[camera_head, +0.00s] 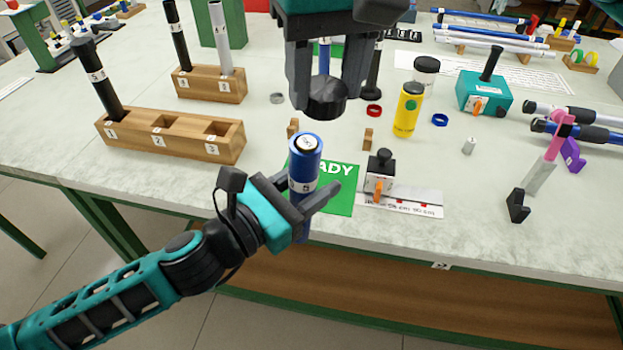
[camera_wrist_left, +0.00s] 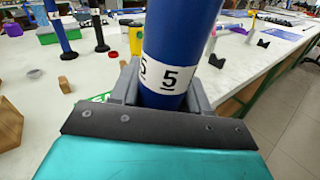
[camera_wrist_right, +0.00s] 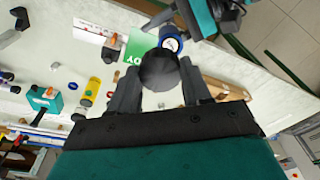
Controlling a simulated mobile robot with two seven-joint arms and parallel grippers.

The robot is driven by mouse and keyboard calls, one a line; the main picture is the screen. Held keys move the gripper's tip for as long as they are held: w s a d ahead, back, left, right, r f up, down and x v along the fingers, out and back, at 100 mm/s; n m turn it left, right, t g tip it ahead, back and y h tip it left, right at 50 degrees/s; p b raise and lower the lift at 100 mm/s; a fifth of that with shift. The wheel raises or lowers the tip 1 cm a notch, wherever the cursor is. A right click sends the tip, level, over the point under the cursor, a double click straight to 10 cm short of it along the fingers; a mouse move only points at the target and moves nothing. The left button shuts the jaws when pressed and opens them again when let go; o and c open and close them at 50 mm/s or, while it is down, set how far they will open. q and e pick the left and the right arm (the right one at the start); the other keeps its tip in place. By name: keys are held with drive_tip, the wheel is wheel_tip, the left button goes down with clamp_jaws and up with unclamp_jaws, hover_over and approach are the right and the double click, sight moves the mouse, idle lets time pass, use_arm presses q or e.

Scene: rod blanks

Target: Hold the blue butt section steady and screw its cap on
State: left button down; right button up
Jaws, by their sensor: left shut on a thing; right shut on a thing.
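The blue butt section (camera_head: 304,160) stands upright at the table's front edge, with a white band marked 5 and a pale top end. My left gripper (camera_head: 312,196) is shut around it; the left wrist view shows the blue tube (camera_wrist_left: 178,50) between the fingers. My right gripper (camera_head: 327,88) points down above it and is shut on the black cap (camera_head: 326,98). The cap is apart from the section's top in the head view, a little above and to the right. In the right wrist view the cap (camera_wrist_right: 159,70) partly covers the section's end (camera_wrist_right: 172,42).
A green READY mat (camera_head: 340,190) lies behind the section. A wooden rack (camera_head: 180,140) with a black rod stands left. A yellow bottle (camera_head: 407,110), a small clamp-like device (camera_head: 380,172) and a pink-and-purple stand (camera_head: 560,140) are to the right.

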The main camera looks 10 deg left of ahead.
sight(307, 141)
drive_tip(key=shift+s+a+r, duration=0.5)
drive_tip(key=shift+a, duration=0.1)
drive_tip(key=shift+f, duration=0.1)
drive_tip(key=shift+w+a+f, duration=0.1)
drive_tip(key=shift+w+f, duration=0.05)
drive_tip(key=shift+f, duration=0.8)
drive_tip(key=shift+w+a+f, duration=0.1)
drive_tip(key=shift+f, duration=0.85)
drive_tip(key=shift+f, duration=0.9)
drive_tip(key=shift+w+f, duration=0.1)
drive_tip(key=shift+f, duration=0.45)
